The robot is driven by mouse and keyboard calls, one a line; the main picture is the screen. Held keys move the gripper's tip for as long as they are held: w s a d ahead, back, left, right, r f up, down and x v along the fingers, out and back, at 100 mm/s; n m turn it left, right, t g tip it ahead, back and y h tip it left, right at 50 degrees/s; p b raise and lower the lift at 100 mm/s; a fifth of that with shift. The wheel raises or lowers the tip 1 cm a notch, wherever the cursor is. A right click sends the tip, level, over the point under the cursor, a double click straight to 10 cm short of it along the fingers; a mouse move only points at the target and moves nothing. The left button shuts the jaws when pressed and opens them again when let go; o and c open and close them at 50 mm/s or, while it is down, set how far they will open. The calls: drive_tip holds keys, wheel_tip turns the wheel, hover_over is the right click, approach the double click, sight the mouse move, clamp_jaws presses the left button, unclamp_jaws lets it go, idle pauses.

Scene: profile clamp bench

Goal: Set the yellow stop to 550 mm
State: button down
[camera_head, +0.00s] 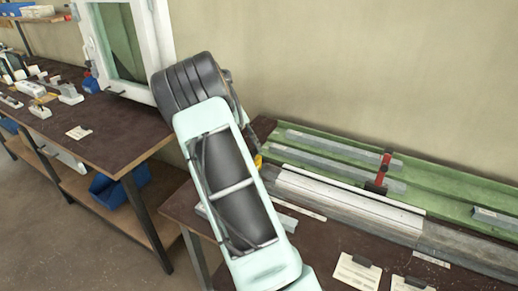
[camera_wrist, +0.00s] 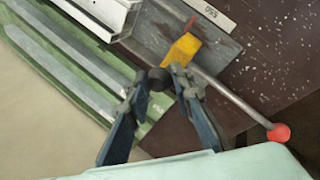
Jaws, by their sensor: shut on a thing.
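The yellow stop (camera_wrist: 182,50) sits on a grey metal rail (camera_wrist: 205,38) in the wrist view. A lever with a red ball end (camera_wrist: 278,132) runs from beside it to the lower right. My gripper (camera_wrist: 160,77) has its dark fingers closed around a small round black piece (camera_wrist: 156,78) next to the stop. A small plate that seems to read 550 (camera_wrist: 210,10) lies just beyond the rail. I cannot tell the stop's exact position against it. In the head view a bit of the yellow stop (camera_head: 258,161) shows beside my arm, which hides my gripper.
A white profile (camera_wrist: 108,14) lies along the rail, its end near the stop. Cards (camera_head: 357,273) lie on the bench front. Another bench (camera_head: 115,135) stands at left.

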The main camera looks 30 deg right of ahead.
drive_tip(key=shift+w+a+r, duration=0.1)
drive_tip(key=shift+w+a, duration=0.3)
drive_tip(key=shift+w, duration=0.35)
drive_tip(key=c, duration=1.7)
unclamp_jaws()
drive_tip(key=shift+s, duration=0.1)
drive_tip(key=v, duration=1.2)
